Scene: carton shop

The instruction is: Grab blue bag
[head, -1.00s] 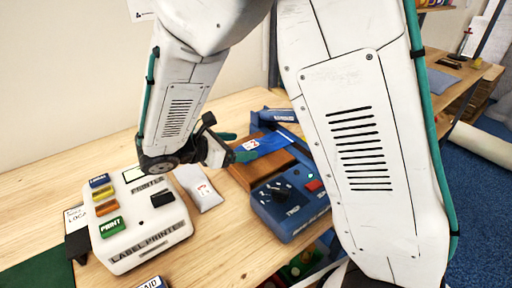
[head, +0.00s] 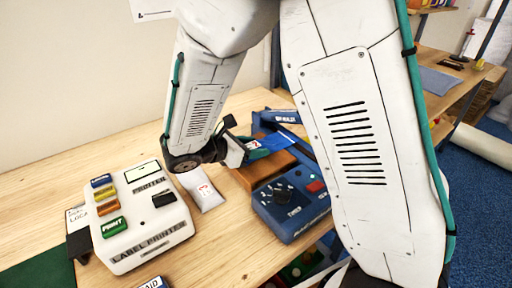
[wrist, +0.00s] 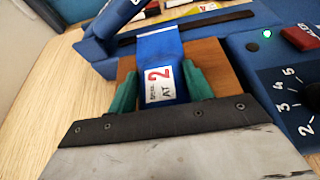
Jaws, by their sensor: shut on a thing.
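The blue bag (wrist: 160,52) carries a white label with a red 2 and lies over a brown wooden block (wrist: 205,50) by the blue sealing machine. In the head view the bag (head: 278,141) shows just beyond my fingers. My gripper (wrist: 158,88) has its green fingers shut on the near part of the bag, one on each side of the label. In the head view my gripper (head: 256,151) is at the block's left end.
The blue machine with a dial and red button (head: 292,204) stands close on the right. A white label printer (head: 140,217) and a grey-white packet (head: 201,190) are on the left. Bare wooden table (head: 215,248) lies between printer and machine.

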